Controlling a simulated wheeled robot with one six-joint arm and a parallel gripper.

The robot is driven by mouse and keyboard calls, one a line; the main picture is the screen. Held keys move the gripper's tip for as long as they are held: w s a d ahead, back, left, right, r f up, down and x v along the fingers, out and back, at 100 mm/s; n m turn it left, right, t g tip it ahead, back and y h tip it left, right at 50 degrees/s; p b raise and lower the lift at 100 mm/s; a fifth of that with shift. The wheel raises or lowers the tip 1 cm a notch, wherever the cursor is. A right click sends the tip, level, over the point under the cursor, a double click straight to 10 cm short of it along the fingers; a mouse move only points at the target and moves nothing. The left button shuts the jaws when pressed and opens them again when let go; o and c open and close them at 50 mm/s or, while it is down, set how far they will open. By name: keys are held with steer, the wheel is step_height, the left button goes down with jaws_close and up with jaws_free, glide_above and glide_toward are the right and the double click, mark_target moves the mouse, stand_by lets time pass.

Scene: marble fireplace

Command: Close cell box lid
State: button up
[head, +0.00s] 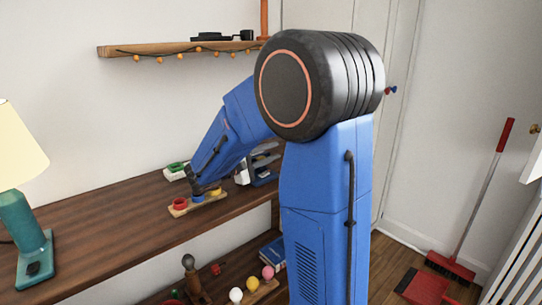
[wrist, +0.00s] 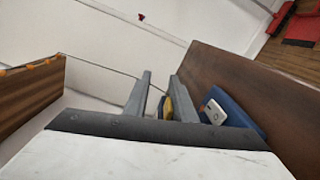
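I cannot pick out the cell box or its lid with certainty. In the wrist view, a blue item with a white, phone-like piece (wrist: 214,112) lies right of the fingers, at the brown shelf surface. In the head view, a grey-blue holder with white parts (head: 264,167) stands behind my arm, partly hidden by it. My gripper (wrist: 158,90) shows two grey fingers standing apart, with a small yellow thing (wrist: 181,101) partly hidden behind the right finger. In the head view the arm's end is low over the shelf, and its fingertips are not clear.
A wooden tray with red, yellow and blue round pieces (head: 179,210) lies by the arm's end on the brown shelf (head: 100,225). A green-and-white item (head: 176,170) is behind it. A lamp (head: 30,240) stands left. A wall shelf (head: 175,48) hangs above.

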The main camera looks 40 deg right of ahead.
step_height(320, 180, up, 9)
stand_by(0.4)
stand_by(0.4)
steer(key=s+a+f+m+y, duration=0.1)
steer(key=s+a+f+y, duration=0.25)
steer(key=s+f, duration=0.35)
steer(key=s+a+f+y, duration=0.3)
steer(key=s+f+y, duration=0.2)
steer(key=s, duration=0.4)
steer(key=s+a+f+m+t+y, duration=0.1)
steer(key=s+a+f+y, duration=0.3)
steer(key=a, duration=0.5)
steer(key=s+a+f+m+t+y, duration=0.1)
steer(key=s+a+f+t+y, duration=0.2)
steer(key=a, duration=0.6)
steer(key=s+f+y, duration=0.1)
steer(key=s+y, duration=0.1)
steer(key=shift+s+a, duration=0.2)
steer(key=shift+s, duration=0.1)
